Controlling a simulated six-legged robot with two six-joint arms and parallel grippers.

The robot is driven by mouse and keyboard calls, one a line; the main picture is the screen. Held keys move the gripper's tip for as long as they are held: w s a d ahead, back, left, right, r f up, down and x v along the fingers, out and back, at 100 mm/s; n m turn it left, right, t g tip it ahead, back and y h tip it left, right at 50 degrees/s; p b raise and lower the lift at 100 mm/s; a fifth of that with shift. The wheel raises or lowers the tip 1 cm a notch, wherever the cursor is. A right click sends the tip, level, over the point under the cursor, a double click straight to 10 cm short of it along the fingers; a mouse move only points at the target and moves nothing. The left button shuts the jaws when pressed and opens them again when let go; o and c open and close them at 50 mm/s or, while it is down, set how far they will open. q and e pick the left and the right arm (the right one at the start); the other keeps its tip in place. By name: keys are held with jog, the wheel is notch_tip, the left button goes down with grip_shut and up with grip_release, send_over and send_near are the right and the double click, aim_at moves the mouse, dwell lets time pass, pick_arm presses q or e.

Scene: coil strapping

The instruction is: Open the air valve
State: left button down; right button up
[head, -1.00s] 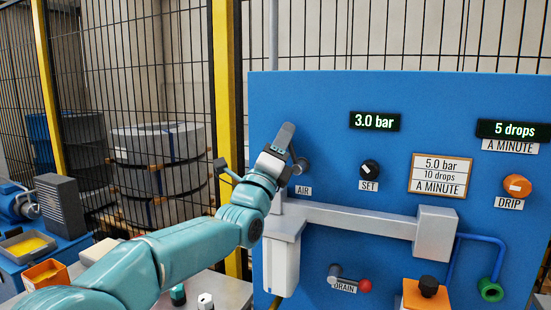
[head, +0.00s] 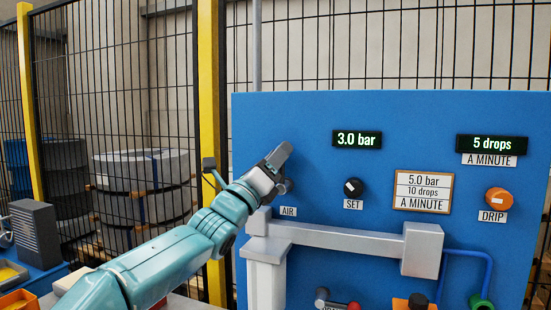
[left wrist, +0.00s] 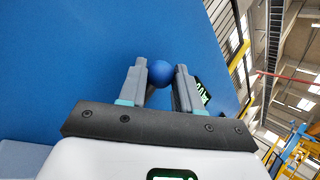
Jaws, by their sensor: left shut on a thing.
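The blue panel (head: 320,110) carries the air valve (head: 287,186) above the AIR label (head: 288,211). My left gripper (head: 279,154) is at this valve and hides most of it in the head view. In the left wrist view, my left gripper (left wrist: 160,68) is shut on the valve's round blue knob (left wrist: 160,73), which sits between the two fingers. The pressure display (head: 357,139) reads 3.0 bar. My right gripper is not in view.
Right of the valve are the SET knob (head: 353,187), a target card (head: 423,191), the orange DRIP knob (head: 498,199) and a drops display (head: 492,143). A grey pipe and box (head: 423,249) jut out below. A yellow post (head: 210,120) and mesh fence stand at left.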

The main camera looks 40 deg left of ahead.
pick_arm(q)
jog(key=shift+d, duration=0.1)
jog(key=c, duration=1.1)
grip_release()
jog(key=shift+o, duration=0.2)
jog(key=shift+w+d, duration=0.1)
jog(key=shift+w, duration=0.05)
jog(key=b+v, duration=0.7)
jog(key=v, duration=0.9)
jog(key=shift+s, duration=0.2)
jog(key=shift+s+f, duration=0.15)
